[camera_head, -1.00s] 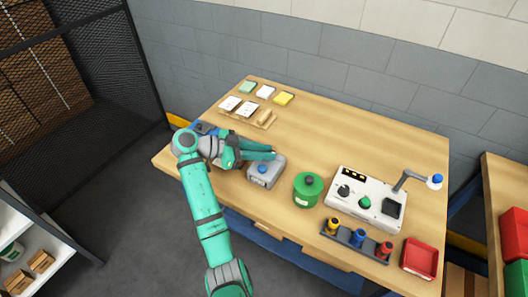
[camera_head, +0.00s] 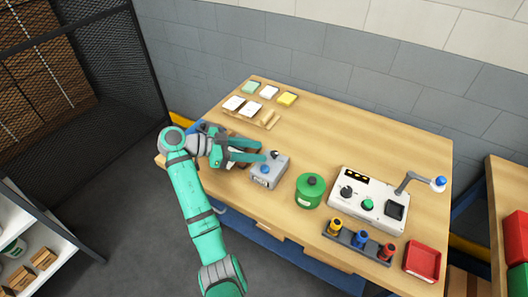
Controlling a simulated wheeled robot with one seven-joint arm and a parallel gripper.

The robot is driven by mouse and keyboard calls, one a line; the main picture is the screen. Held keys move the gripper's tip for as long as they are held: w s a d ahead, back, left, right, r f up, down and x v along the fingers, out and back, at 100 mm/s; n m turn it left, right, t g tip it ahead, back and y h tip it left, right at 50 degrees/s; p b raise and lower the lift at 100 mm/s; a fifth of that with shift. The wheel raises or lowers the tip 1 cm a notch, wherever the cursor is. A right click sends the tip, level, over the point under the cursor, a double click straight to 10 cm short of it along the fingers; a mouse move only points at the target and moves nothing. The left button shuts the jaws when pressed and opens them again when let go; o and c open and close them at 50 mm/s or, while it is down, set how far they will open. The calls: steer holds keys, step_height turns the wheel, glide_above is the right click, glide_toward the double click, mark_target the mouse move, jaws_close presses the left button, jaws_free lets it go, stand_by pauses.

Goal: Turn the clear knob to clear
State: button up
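A grey box (camera_head: 267,178) stands on the table near its front left. It has a blue knob (camera_head: 265,169) and a small dark knob (camera_head: 274,154) on top. A white panel (camera_head: 370,208) further right carries a black knob (camera_head: 346,192) and a green knob (camera_head: 367,205). Their labels are too small to read, so I cannot tell which is the clear knob. My gripper (camera_head: 262,150) is at the left of the grey box, pointing right, its fingers apart with nothing seen between them. The fingertips are close to the dark knob; I cannot tell whether they touch it.
A green canister (camera_head: 309,191) stands between the grey box and the panel. A dark rack (camera_head: 346,237) with yellow, blue and red pieces and a red tray (camera_head: 422,260) are at the front right. Several cards and a wooden holder (camera_head: 253,118) lie at the back left. The back middle is clear.

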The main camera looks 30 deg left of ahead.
steer(key=v, duration=0.6)
steer(key=shift+s+a, duration=0.1)
steer(key=shift+a, duration=0.05)
steer(key=shift+f, duration=0.1)
stand_by(0.3)
